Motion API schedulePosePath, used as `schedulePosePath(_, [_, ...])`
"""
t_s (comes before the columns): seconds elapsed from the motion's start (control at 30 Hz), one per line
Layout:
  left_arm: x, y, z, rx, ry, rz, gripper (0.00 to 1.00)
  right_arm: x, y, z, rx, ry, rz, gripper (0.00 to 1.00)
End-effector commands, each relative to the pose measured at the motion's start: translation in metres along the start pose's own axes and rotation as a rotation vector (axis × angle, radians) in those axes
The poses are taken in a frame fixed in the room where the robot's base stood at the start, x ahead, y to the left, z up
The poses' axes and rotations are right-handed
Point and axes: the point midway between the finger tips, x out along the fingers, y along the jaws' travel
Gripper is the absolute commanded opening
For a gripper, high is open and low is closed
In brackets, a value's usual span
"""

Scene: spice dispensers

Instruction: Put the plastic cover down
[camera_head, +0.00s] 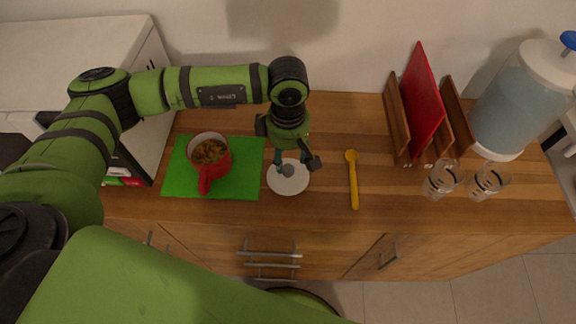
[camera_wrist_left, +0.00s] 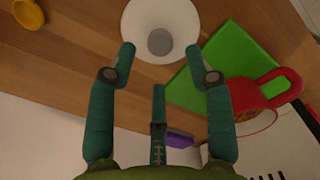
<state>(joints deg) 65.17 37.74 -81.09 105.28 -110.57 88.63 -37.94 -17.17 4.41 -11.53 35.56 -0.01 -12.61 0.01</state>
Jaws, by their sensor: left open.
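The plastic cover is a round white lid (camera_head: 279,186) with a grey knob, lying flat on the wooden counter just right of the green board. It also shows at the top of the left wrist view (camera_wrist_left: 182,18). My left gripper (camera_head: 291,163) is directly over the cover with its fingers spread and pointing down. In the left wrist view the spread fingers of my left gripper (camera_wrist_left: 160,52) are empty, and the cover lies beyond their tips. Whether a fingertip touches the knob I cannot tell. My right gripper is not in view.
A red mug (camera_head: 221,165) of soup stands on the green board (camera_head: 246,181). A yellow spoon (camera_head: 354,186) lies right of the cover. Farther right are a wooden rack (camera_head: 398,125) with a red board (camera_head: 424,95), two glasses (camera_head: 441,181) and a water dispenser (camera_head: 508,100).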

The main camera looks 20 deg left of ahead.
Motion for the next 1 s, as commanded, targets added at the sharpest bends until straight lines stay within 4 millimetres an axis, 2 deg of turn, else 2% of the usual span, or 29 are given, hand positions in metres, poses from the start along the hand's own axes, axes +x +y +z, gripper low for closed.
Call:
schedulePosePath(0.03, [-0.008, 0.002, 0.0, 0.0, 0.0, 0.006, 0.52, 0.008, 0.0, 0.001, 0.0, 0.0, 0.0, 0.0])
schedulePosePath(0.2, [-0.041, 0.001, 0.0, 0.0, 0.001, 0.003, 0.52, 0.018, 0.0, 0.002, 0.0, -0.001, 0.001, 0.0])
schedulePosePath(0.4, [-0.062, 0.0, 0.0, -0.001, 0.0, 0.001, 0.52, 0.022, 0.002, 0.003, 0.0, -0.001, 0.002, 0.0])
schedulePosePath(1.0, [-0.065, 0.0, 0.0, -0.001, 0.0, -0.001, 0.52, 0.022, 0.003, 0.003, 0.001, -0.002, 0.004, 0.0])
